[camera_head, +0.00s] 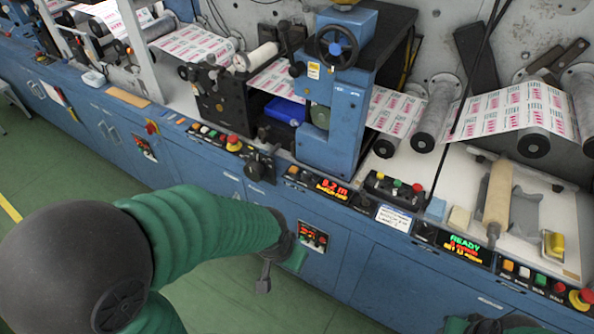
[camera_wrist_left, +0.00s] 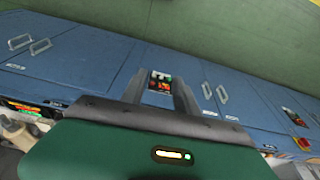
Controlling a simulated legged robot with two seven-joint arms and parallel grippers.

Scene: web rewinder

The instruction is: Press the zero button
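A length display (camera_head: 331,187) with lit red and amber digits sits on the blue machine's front ledge in the head view. Small buttons (camera_head: 299,175) sit just left of it; their labels are too small to read, so I cannot tell which is the zero button. My left gripper (camera_head: 275,275) is in front of the cabinet, below and left of the display. In the left wrist view its two fingers (camera_wrist_left: 160,95) are apart with nothing between them; a small cabinet panel (camera_wrist_left: 160,82) shows beyond the gap. My right gripper (camera_head: 490,325) is partly visible at the bottom right; its fingers are unclear.
A lit READY screen (camera_head: 464,248) and a row of coloured buttons (camera_head: 538,280) are at the right. A red emergency button (camera_head: 233,141) and a black knob (camera_head: 258,168) protrude from the ledge left of the display. The green floor (camera_head: 235,300) before the cabinets is clear.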

